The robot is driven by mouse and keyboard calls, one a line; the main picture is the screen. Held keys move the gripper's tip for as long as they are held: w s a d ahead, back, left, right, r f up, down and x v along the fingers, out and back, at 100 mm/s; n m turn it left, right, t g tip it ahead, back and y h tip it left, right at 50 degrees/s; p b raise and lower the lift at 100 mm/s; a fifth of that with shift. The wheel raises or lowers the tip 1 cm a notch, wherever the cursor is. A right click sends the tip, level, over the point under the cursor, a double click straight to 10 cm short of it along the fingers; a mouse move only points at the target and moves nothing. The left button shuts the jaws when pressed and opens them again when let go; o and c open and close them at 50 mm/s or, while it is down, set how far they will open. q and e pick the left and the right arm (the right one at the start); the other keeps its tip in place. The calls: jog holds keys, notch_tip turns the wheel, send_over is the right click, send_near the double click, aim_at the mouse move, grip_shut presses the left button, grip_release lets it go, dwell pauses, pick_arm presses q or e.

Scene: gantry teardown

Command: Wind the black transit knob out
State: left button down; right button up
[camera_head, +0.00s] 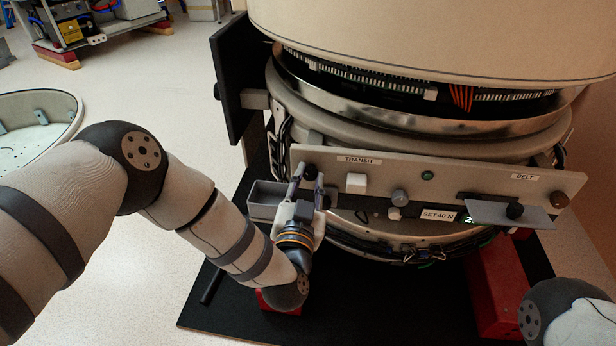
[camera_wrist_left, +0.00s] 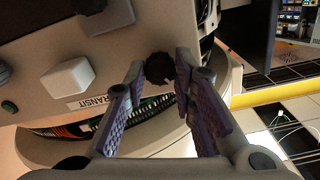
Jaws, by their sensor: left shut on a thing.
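The black transit knob (camera_head: 310,172) sits at the left end of the pale panel (camera_head: 440,182), beside the TRANSIT label. My left gripper (camera_head: 306,182) reaches up to it from below and is shut on it. In the left wrist view the round black knob (camera_wrist_left: 158,68) sits between the purple-padded fingertips of my left gripper (camera_wrist_left: 160,70). The fingers partly cover the knob's sides. Whether the knob stands out from the panel cannot be told. My right gripper is out of view; only part of the right arm shows at the lower right.
A white block (camera_head: 356,183), a grey knob (camera_head: 400,196) and a green button (camera_head: 428,175) are on the panel. A grey open tray (camera_head: 268,200) is left of my gripper. A dark plate (camera_head: 510,214) juts out near the BELT label. A red block (camera_head: 495,290) stands below right.

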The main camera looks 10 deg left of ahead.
pick_arm(q)
jog(key=n+p, duration=0.1)
jog(key=n, duration=0.2)
jog(key=shift+r+n, duration=0.1)
jog(key=shift+n, duration=0.3)
jog(key=n, duration=0.3)
jog(key=shift+n+p, duration=0.3)
jog(key=shift+p, duration=0.05)
jog(key=n, duration=0.3)
jog(key=shift+n, duration=0.3)
jog(key=n, duration=0.3)
jog(key=shift+n, duration=0.3)
jog(key=n, duration=0.3)
jog(key=shift+n, duration=0.3)
jog(key=n, duration=0.2)
jog(key=n+b, duration=0.1)
jog(key=shift+f+n, duration=0.2)
jog(key=shift+n, duration=0.2)
jog(key=n+b, duration=0.1)
jog(key=n, duration=0.4)
jog(key=shift+b, duration=0.3)
jog(key=shift+n+b, duration=0.45)
jog(key=shift+n, duration=0.75)
jog(key=shift+r+n, duration=0.1)
jog(key=shift+n, duration=0.2)
